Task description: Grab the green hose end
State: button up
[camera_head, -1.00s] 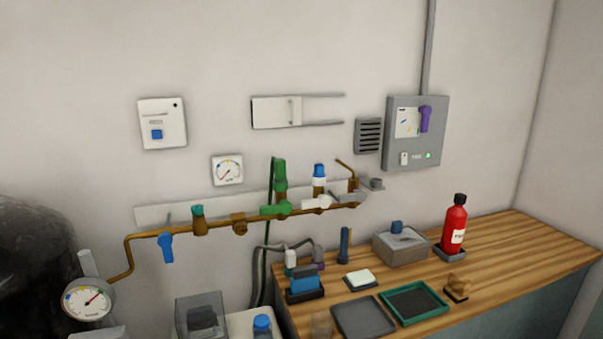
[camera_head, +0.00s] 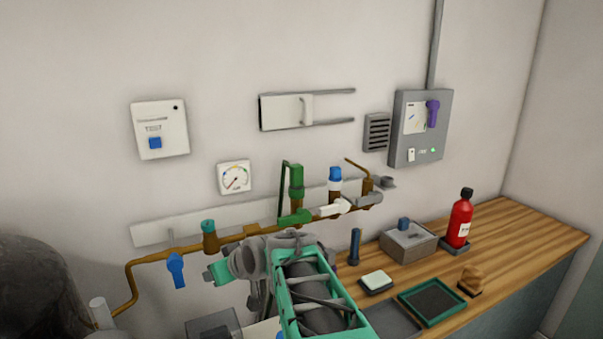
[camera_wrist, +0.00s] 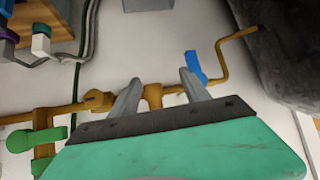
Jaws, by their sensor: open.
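The green hose end (camera_head: 297,182) sits upright on the brown pipe, above a green lever (camera_head: 294,217). A thin dark green hose (camera_head: 282,190) runs down beside it. In the wrist view, which looks upside down, part of the green hose end (camera_wrist: 41,166) shows at the lower left edge, near the lever (camera_wrist: 36,140). My gripper (camera_wrist: 160,92) is open and empty, its grey fingers pointing toward the pipe, to one side of the hose end. In the head view my arm hides part of the pipe, and the fingertips cannot be made out.
The pipe also carries a blue lever (camera_head: 176,270), a white lever (camera_head: 333,208) and a blue-capped fitting (camera_head: 335,182). Loose hose ends, one white and green (camera_wrist: 41,40), show at the wrist view's upper left. A wooden counter (camera_head: 510,240) with a red bottle (camera_head: 461,220) stands right.

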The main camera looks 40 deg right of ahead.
jog(key=w+d+r+m+t+h, duration=0.1)
jog(key=d+r, duration=0.2)
jog(key=d, duration=0.2)
jog(key=w+d+r+t, duration=0.2)
jog(key=d+r, duration=0.1)
jog(key=d, duration=0.3)
jog(key=m+t+h+p, duration=0.2)
jog(key=t+h+p, duration=0.1)
jog(key=t+h, duration=0.1)
send_near(299, 174)
jog(key=x, duration=0.2)
jog(key=d+x, duration=0.1)
jog(key=x, duration=0.1)
jog(key=shift+r, duration=0.1)
jog(key=p+x, duration=0.1)
jog(key=x, duration=0.1)
jog(key=p+x, duration=0.1)
jog(key=x, duration=0.1)
jog(key=a+p+x, duration=0.1)
jog(key=x, duration=0.1)
jog(key=shift+w+d, duration=0.1)
jog(key=shift+w, duration=0.4)
jog(key=shift+w+d, duration=0.15)
jog(key=shift+w, duration=0.2)
jog(key=shift+s, duration=0.1)
jog(key=shift+c, duration=0.5)
grip_shut()
